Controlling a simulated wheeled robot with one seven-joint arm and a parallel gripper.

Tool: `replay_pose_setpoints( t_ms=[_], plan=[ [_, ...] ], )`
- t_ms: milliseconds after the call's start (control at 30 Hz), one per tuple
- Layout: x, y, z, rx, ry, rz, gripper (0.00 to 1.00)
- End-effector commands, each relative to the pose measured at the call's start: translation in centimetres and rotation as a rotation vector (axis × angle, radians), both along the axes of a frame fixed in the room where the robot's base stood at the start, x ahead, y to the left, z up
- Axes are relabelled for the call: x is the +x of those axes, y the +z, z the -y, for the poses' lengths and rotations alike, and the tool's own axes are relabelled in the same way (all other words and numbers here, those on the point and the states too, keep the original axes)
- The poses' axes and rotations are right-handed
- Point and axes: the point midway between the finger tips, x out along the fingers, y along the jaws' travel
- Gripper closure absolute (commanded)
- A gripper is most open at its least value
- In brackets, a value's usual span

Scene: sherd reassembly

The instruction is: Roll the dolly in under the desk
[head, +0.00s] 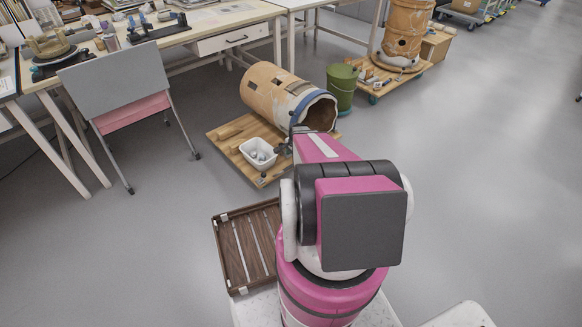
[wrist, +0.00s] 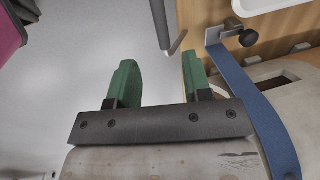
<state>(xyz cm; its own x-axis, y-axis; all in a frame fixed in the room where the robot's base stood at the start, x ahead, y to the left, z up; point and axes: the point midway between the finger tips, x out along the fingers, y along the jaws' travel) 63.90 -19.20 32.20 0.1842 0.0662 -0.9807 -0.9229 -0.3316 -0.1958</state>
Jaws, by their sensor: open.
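The dolly (head: 222,133) is a low wooden platform on the floor in front of the desk (head: 205,28), outside the space under it. A large tan and grey jar (head: 270,90) lies on its side on the dolly with its broken mouth to the right. A white tub (head: 258,153) stands at the dolly's near edge. In the wrist view my gripper (wrist: 160,62) is open, its green fingers apart with nothing held. A thin dark bar (wrist: 160,22) with a bent end lies just beyond the fingertips. In the head view my arm hides the gripper and the dolly's near right corner.
A grey chair with a pink seat (head: 133,113) stands left of the dolly. A green bucket (head: 342,83) is behind the jar. Another dolly (head: 404,78) carries an upright jar farther back. A blue strap with a clamp (wrist: 245,85) shows in the wrist view. The right floor is clear.

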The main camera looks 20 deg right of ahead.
Motion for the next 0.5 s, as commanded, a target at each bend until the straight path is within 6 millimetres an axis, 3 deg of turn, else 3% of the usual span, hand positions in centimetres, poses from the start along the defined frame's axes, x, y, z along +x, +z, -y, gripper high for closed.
replay_pose_setpoints(
  t_ms=[500],
  plan=[
    [1.7, -8.2, -0.5, 0.000, 0.003, -0.001, 0.55]
  ],
)
